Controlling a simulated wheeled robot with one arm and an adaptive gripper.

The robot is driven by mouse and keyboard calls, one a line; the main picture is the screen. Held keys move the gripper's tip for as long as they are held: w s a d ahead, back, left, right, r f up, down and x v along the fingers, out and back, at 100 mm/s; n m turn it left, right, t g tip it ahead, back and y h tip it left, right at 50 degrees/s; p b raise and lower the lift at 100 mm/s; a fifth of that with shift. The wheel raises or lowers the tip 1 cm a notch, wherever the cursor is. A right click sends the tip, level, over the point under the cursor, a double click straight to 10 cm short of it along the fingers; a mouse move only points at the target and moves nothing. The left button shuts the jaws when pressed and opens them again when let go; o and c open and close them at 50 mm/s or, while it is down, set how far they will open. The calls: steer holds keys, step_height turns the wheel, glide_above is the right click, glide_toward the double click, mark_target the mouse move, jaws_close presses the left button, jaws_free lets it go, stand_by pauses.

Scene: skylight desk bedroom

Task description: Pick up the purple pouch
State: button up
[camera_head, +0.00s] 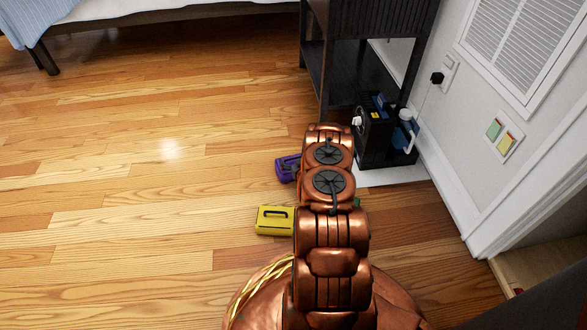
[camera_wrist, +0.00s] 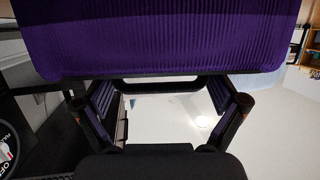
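The purple pouch (camera_head: 286,168) lies on the wooden floor, just left of my arm in the head view, which hides part of it. In the wrist view the ribbed purple pouch (camera_wrist: 165,35) fills the top, very close, with a dark edge and a black handle-like bar along its lower side. My gripper (camera_wrist: 160,92) has its two fingers spread apart below the pouch, with a wide gap between them. I cannot tell whether either fingertip touches the pouch. The head view hides my gripper behind the arm.
A yellow case (camera_head: 275,221) with a dark handle lies on the floor nearer me, left of my arm. The floor to the left is clear.

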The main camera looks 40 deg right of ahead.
steer(key=c, duration=1.2)
